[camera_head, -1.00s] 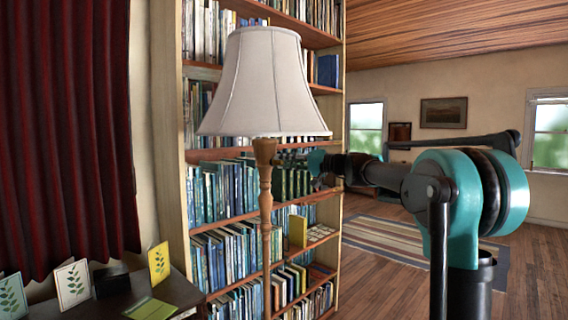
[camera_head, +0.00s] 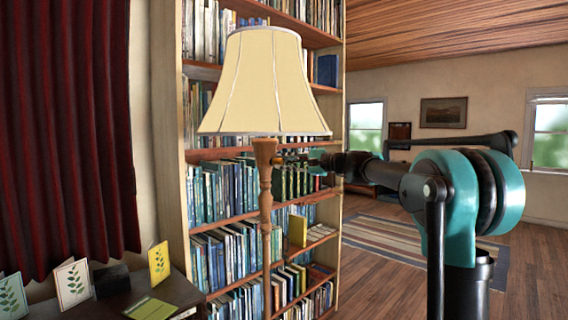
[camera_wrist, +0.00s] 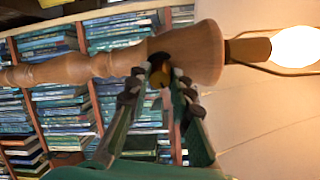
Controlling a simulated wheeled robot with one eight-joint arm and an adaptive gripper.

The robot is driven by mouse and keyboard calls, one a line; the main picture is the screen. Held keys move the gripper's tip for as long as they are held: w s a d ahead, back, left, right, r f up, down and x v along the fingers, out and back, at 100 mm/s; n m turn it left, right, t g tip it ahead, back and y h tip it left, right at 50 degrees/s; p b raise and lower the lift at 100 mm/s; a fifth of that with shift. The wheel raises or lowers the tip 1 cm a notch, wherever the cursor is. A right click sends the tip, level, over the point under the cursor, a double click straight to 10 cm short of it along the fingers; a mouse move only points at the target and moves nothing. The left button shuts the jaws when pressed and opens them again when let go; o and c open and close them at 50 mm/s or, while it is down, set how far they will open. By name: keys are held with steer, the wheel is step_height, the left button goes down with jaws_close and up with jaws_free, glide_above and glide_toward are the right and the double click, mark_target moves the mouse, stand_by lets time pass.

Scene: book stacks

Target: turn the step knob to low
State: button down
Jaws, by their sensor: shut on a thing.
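The floor lamp has a turned wooden post (camera_head: 265,190) that also lies sideways across the wrist view (camera_wrist: 110,64). Its shade (camera_head: 265,85) glows pale yellow, and the bulb (camera_wrist: 296,47) is bright in the wrist view. The step knob (camera_wrist: 157,78) is a small brassy piece on the side of the post just below the shade, partly hidden between the fingers. My gripper (camera_wrist: 163,74) is shut on the knob, its fingertips against either side. In the head view my gripper (camera_head: 297,160) reaches the post from the right. The knob's marks cannot be read.
A tall bookshelf (camera_head: 337,220) full of books stands close behind the lamp. A small dark table (camera_head: 90,312) with leaf-print cards is at lower left, beside a red curtain (camera_head: 65,140). The wooden floor and striped rug (camera_head: 385,238) lie open at right.

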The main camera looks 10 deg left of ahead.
steer(key=shift+m, duration=1.6)
steer(key=c, duration=1.3)
jaws_free()
steer(key=shift+c, duration=0.2)
steer(key=v, duration=1.2)
steer(key=shift+w, duration=0.1)
